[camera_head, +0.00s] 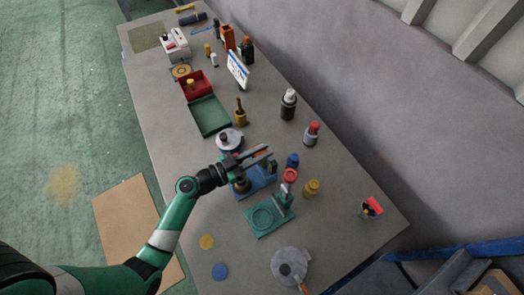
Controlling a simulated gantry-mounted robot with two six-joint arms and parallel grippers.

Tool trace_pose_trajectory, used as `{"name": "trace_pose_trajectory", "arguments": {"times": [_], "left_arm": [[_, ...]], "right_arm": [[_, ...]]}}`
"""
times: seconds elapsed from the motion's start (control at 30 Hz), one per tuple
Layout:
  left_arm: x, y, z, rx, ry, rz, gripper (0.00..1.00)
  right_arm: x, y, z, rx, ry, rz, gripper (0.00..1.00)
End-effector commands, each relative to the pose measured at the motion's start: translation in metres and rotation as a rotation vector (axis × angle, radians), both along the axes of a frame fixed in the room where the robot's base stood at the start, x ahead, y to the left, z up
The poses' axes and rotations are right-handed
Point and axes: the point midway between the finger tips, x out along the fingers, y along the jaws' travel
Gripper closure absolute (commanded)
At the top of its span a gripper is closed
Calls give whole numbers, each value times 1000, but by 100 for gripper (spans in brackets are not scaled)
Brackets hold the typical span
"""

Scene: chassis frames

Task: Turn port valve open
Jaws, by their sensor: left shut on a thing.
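My left arm comes in from the lower left. Its gripper (264,157) is over a blue fixture (262,183) in the middle of the grey bench. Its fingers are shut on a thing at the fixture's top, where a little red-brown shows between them. This looks like the port valve's handle, but the fingers hide most of it. A brass-coloured part (241,185) shows under the gripper at the fixture's left side. Whether the valve stands open or closed cannot be told. My right gripper is not in view.
Red (290,175) and blue (292,160) round parts are close on the right. A grey round part (228,138) is just behind.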

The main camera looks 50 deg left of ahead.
Motion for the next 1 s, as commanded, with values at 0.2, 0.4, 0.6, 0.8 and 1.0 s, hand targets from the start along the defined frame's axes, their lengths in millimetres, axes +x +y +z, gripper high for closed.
{"name": "trace_pose_trajectory", "arguments": {"times": [0.2,0.4,0.6,0.8,1.0], "left_arm": [[0,0,0,0,0,0,100],[0,0,0,0,0,3,100],[0,-2,-2,0,6,40,100],[0,-4,-3,1,9,141,100],[1,-7,3,-2,16,300,100]], "right_arm": [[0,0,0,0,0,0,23],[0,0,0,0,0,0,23],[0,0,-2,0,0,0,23],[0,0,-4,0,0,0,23],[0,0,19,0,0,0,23]]}}
